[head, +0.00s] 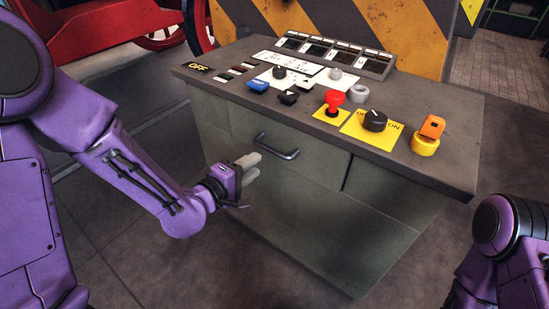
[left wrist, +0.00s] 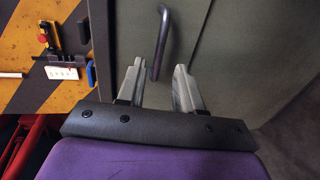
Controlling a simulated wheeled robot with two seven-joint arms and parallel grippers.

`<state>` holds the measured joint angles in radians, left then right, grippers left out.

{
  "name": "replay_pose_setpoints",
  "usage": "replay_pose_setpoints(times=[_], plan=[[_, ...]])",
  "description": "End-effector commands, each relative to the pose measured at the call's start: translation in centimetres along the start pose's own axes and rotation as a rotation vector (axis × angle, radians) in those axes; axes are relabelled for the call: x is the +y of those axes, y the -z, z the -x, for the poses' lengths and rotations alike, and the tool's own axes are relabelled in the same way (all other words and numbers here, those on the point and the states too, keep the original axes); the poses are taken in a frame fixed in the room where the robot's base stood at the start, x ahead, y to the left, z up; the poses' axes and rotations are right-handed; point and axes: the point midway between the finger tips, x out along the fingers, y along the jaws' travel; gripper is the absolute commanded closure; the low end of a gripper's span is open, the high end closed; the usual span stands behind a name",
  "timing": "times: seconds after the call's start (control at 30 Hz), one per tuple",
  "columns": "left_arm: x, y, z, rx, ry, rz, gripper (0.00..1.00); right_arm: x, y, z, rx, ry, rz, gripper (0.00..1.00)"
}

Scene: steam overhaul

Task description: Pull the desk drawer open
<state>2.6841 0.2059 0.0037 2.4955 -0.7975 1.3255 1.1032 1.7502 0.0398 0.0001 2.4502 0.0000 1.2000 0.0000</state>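The desk (head: 330,205) has a grey-green drawer (head: 315,165) under its dark top. The drawer front looks flush with the desk. Its metal bar handle (head: 277,147) also shows in the left wrist view (left wrist: 161,40). My left gripper (head: 252,166) is just left of and below the handle in the head view. In the left wrist view its two fingers (left wrist: 157,85) are apart and empty, and the handle's end lies between and beyond the tips. I cannot tell whether they touch. My right arm shows at the lower right, but its gripper is out of view.
The desk top (head: 450,170) carries a red knob (head: 334,98), a black dial (head: 375,120), an orange switch (head: 432,127) and several other controls. A yellow-and-black striped panel (head: 400,35) stands behind. The floor in front is clear.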

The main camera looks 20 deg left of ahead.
Motion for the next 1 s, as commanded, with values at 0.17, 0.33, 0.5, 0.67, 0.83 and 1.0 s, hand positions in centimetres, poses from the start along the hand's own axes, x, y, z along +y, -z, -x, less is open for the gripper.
replay_pose_setpoints(times=[0.17, 0.33, 0.5, 0.67, 0.83, 1.0], plan=[[-0.6, 0.0, -2.9, 0.0, -0.004, -0.003, 0.65, -0.3, -1.2, -3.0, 0.0, 0.0, 0.0, 0.57], [-0.1, 0.1, -6.8, 0.002, 0.001, -0.002, 0.65, -0.2, -1.0, -2.5, 0.0, 0.0, 0.0, 0.57], [0.0, 0.1, -9.3, 0.003, 0.001, -0.001, 0.65, -0.2, -1.0, -2.5, 0.0, 0.0, 0.0, 0.57], [0.0, 0.1, -10.1, 0.003, 0.001, 0.0, 0.65, -0.2, -1.0, -2.5, 0.0, 0.0, 0.0, 0.57], [0.0, 0.1, -10.1, 0.004, 0.001, 0.001, 0.65, -0.2, -1.0, -2.5, 0.0, 0.0, 0.0, 0.57], [0.0, 0.2, -10.0, 0.004, 0.001, 0.001, 1.0, -0.2, -1.1, -2.5, 0.0, 0.0, 0.0, 0.57]])
